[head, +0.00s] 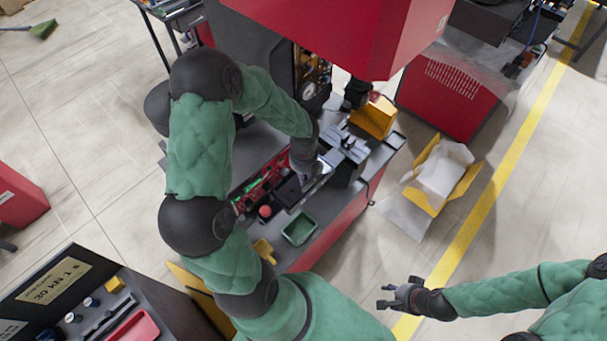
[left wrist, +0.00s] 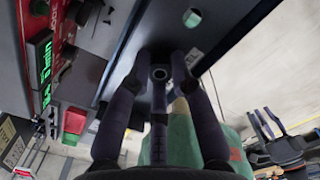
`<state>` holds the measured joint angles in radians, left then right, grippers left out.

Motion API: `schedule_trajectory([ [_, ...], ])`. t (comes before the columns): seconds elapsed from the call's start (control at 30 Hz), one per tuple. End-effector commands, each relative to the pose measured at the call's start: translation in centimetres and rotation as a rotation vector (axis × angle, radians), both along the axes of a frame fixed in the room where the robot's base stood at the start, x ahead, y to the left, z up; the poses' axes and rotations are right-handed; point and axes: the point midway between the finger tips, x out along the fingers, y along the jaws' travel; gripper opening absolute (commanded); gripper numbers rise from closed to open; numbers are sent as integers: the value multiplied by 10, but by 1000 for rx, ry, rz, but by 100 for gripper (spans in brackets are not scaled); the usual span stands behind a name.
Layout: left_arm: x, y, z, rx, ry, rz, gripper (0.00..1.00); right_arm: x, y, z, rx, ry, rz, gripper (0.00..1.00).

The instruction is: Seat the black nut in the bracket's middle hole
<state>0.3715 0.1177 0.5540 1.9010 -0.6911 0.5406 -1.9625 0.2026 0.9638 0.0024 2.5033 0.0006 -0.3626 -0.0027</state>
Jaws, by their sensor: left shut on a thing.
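My left gripper (head: 312,170) is over the workbench in the head view, largely covered by its own wrist. In the left wrist view its dark fingers (left wrist: 165,58) point up the picture and are shut on the black nut (left wrist: 160,73), a small dark ring between them. The bracket (left wrist: 225,22) is a grey plate just past the fingertips, with one open hole (left wrist: 192,17) visible above and right of the nut. The fingers hide the plate around the nut; I cannot tell whether the nut touches it. My right gripper (head: 400,296) is open and empty above the floor.
A green tray (head: 299,229) sits on the bench (head: 335,226) near the left gripper. A yellow bin (head: 373,119) stands at the bench's far end. A red machine housing (head: 335,30) overhangs the bench. An open yellow box (head: 462,183) is on the floor to the right.

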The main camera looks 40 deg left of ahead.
Motion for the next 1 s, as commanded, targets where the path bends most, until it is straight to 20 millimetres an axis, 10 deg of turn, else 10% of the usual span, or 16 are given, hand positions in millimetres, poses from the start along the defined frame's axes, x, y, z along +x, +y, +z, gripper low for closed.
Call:
schedule_trajectory([
  [0.17, 0, 0, -4, 0, 0, 0, 0, 0, 0, -2, 0, 0, 0, 40],
  [0.2, 0, 0, -3, 0, 0, 0, 28, 0, 0, -2, 0, 0, 0, 40],
  [0.3, 0, 0, -3, 0, 0, 0, 50, 0, 0, -2, 0, 0, 0, 40],
  [0.67, 0, 0, 0, 1, -1, 0, 50, 0, 0, -2, 0, 0, 0, 40],
  [1.0, 1, 0, 54, 3, -5, 1, 50, 0, 0, -2, 0, 0, 0, 40],
])
